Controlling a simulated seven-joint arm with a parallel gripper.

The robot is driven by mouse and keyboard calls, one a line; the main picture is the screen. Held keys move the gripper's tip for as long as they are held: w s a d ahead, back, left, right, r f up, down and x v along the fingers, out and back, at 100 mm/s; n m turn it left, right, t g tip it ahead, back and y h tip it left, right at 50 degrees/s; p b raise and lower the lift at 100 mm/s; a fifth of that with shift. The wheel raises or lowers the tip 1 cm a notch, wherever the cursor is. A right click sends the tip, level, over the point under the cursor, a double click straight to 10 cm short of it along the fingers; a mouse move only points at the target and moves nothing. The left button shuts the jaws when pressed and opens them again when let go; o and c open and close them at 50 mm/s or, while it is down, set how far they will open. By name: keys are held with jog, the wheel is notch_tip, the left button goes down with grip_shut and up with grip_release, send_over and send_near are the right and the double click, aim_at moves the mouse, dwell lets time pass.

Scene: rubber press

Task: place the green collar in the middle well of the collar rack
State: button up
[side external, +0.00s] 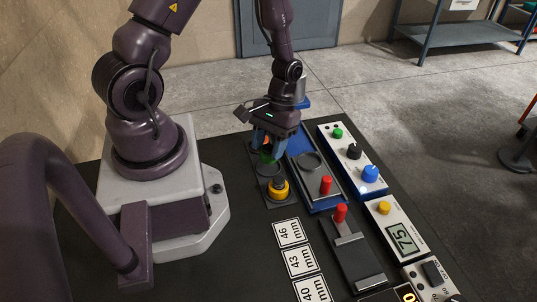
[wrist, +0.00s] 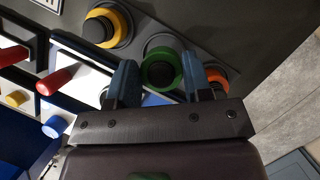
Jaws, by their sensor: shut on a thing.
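The green collar (wrist: 163,70) is between the two blue fingers of my gripper (wrist: 160,74) in the wrist view, and the gripper is shut on it. In the side external view my gripper (side external: 269,144) points down over the collar rack (side external: 284,202), with part of the green collar (side external: 267,158) showing below the fingers. The rack's middle well, a grey ring (wrist: 163,41), is partly covered by the collar in the wrist view. The collar looks at or just above this well; I cannot tell whether it touches.
A yellow collar (side external: 279,189) stands on a black post in the rack's near well. An orange collar (wrist: 216,77) is at the other end, close to one finger. A blue-edged press with a red handle (side external: 326,185) and a knob panel (side external: 353,152) stand to the right.

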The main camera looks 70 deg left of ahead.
aim_at(269, 155)
jog(key=shift+f, duration=1.5)
jog(key=shift+f, duration=0.1)
jog(key=o, duration=1.1)
jog(key=shift+o, duration=0.2)
jog(key=v, duration=0.7)
jog(key=shift+r, duration=0.35)
jog(key=shift+w, duration=0.1)
